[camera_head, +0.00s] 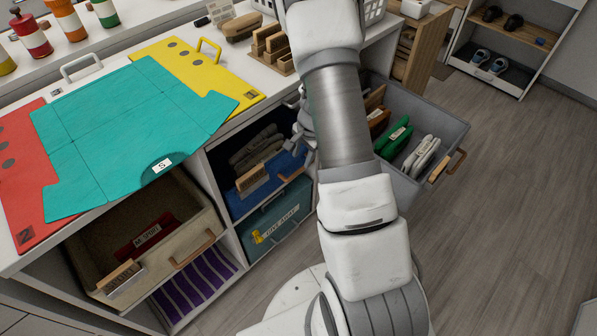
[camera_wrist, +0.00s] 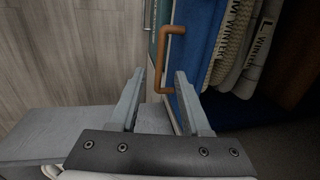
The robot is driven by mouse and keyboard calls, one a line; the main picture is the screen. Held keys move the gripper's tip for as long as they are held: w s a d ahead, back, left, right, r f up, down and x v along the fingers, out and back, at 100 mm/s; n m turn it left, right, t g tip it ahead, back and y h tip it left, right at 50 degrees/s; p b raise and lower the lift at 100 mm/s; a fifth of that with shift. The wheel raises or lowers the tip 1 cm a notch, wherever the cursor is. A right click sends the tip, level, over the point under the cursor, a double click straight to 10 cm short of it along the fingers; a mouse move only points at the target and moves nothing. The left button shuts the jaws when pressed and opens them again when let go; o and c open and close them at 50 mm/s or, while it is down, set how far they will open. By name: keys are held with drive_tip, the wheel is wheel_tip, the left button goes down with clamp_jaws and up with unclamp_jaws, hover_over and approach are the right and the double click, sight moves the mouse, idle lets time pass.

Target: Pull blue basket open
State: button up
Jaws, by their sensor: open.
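The blue basket (camera_head: 278,172) sits in the upper middle cubby, with folded grey items inside and a wooden tag on its front. In the wrist view its blue front (camera_wrist: 202,35) bears a brown bar handle (camera_wrist: 162,62). My gripper (camera_head: 303,128) is in front of this cubby, partly hidden by my arm in the head view. In the wrist view my gripper (camera_wrist: 160,74) is open and empty. The handle's lower end appears between the fingertips; I cannot tell how far beyond them it is.
A grey basket (camera_head: 450,135) stands pulled out right of my arm; its wall also shows in the wrist view (camera_wrist: 50,135). A teal basket (camera_head: 278,222) is below the blue one. A beige basket (camera_head: 200,245) is at left. Floor at right is clear.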

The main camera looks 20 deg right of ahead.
sight(298, 171)
drive_tip(key=f, duration=0.2)
drive_tip(key=w+f+b, duration=0.1)
drive_tip(key=f, duration=0.1)
drive_tip(key=f+b, duration=0.1)
drive_tip(key=f, duration=0.2)
drive_tip(key=shift+w+a, duration=0.15)
drive_tip(key=shift+a, duration=0.1)
clamp_jaws()
idle(1.1)
